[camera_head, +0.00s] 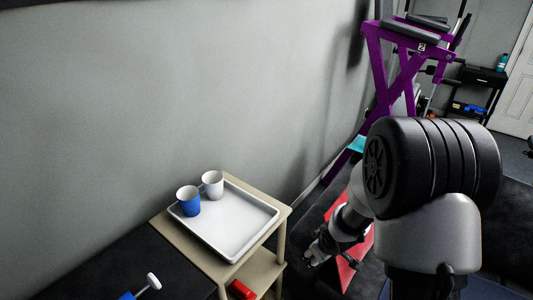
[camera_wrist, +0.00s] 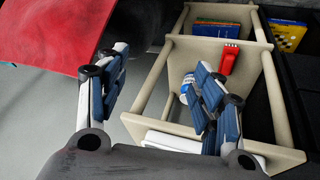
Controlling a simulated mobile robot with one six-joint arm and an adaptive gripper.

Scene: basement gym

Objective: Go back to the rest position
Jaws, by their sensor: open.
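My gripper (camera_wrist: 162,98) is open in the wrist view, with its two blue-and-grey fingers spread apart and nothing between them. In the head view my gripper (camera_head: 316,252) hangs low to the right of the small beige table, apart from it, partly hidden behind my arm. The beige table (camera_head: 284,226) carries a white tray (camera_head: 262,234). A blue cup (camera_head: 188,200) and a white cup (camera_head: 212,184) stand upright in the tray's far left part.
A red object (camera_head: 242,289) lies on the table's lower shelf; it also shows in the wrist view (camera_wrist: 229,58). A purple gym frame (camera_head: 377,75) stands at the back. A red pad (camera_wrist: 55,35) lies to the left in the wrist view. A wall borders the table.

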